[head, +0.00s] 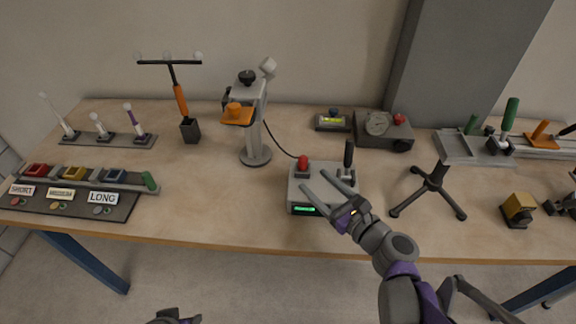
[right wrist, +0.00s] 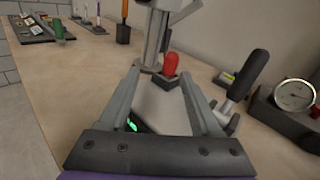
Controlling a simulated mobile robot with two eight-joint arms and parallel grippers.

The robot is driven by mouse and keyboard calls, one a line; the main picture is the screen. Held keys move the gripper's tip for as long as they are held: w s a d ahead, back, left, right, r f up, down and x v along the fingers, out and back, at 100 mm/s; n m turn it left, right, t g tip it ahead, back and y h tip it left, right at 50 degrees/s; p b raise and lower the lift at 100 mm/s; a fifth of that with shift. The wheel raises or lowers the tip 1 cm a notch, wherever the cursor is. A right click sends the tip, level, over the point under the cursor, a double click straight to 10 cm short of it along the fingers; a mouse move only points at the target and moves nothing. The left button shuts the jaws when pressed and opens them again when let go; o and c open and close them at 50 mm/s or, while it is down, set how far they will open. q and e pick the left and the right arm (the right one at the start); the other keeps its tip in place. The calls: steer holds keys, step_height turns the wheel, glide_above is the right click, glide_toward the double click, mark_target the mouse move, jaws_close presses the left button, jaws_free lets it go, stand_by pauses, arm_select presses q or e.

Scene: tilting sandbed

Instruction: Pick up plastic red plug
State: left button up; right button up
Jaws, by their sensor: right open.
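The red plug (head: 303,161) stands upright on the left rear of a grey box with a lit green display and a black-handled lever. It also shows in the right wrist view (right wrist: 170,63), just beyond and between the fingertips, on a dark base. My right gripper (head: 328,180) is open and empty above the front of the grey box (head: 297,188), its fingers pointing toward the plug. The plug appears apart from both fingers. My left gripper (head: 176,316) shows only as a small part at the bottom edge, and its jaws cannot be made out.
The black lever handle (head: 348,154) rises right of the plug, close to my right finger. Behind stands a grey stand with an orange platform (head: 237,116). A gauge box (head: 383,129) is at the back right. The table front left of the grey box is clear.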

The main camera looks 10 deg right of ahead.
mark_target(300, 158)
steer(key=shift+w+d+f+m, duration=0.1)
steer(key=shift+w+d+m, duration=0.2)
steer(key=shift+w+m, duration=0.3)
steer(key=shift+w+m+t, duration=0.25)
steer(key=shift+m+t, duration=0.05)
steer(key=shift+t, duration=0.1)
steer(key=b+x, duration=0.1)
steer(key=x, duration=0.9)
steer(key=shift+w+d+f+b, duration=0.15)
steer(key=shift+w+d+b, duration=0.1)
steer(key=shift+b, duration=0.15)
jaws_close()
